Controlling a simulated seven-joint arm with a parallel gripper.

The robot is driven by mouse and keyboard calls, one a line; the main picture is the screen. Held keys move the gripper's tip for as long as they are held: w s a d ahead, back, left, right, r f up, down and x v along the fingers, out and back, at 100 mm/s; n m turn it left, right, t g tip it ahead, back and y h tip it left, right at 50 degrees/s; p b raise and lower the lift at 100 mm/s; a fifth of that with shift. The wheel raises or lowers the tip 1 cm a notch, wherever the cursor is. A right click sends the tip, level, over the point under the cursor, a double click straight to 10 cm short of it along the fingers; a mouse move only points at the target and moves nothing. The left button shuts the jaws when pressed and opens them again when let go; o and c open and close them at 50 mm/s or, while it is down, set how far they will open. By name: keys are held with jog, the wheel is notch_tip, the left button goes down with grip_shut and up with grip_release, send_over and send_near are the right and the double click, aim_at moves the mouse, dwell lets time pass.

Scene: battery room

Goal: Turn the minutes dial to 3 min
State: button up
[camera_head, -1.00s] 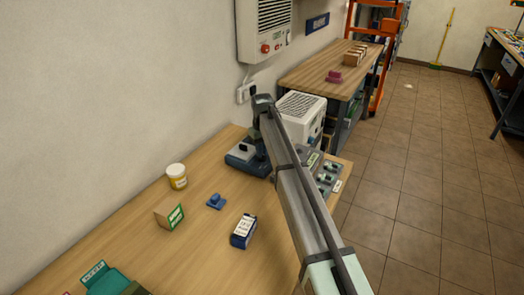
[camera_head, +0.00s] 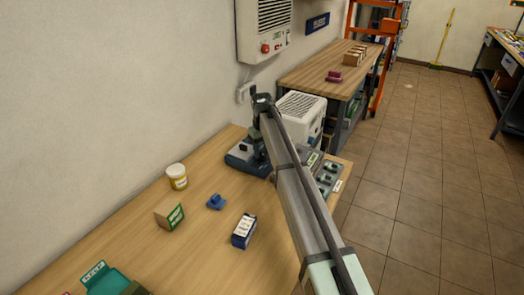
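No dial marked in minutes can be made out at this size. A grey panel with small green and dark controls (camera_head: 328,178) lies at the right end of the wooden bench, partly hidden by my arm. A white vented box (camera_head: 301,106) stands behind my arm; its front is mostly covered. A dark blue device (camera_head: 241,162) sits left of my arm, near the wall. My arm reaches from the lower right to a dark joint above this device, then bends down towards it. My gripper's fingertips cannot be made out there, nor whether they touch anything.
A white wall unit with a red knob (camera_head: 265,48) hangs above the bench. A yellow-labelled jar (camera_head: 177,177), a green-labelled carton (camera_head: 170,214), a small blue item (camera_head: 216,202) and a blue-and-white box (camera_head: 244,231) stand on the bench (camera_head: 205,265). Bare wood lies between them.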

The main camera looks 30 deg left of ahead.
aim_at(262, 153)
notch_tip(262, 153, up, 14)
jog(key=shift+f, duration=0.2)
dwell(0.7)
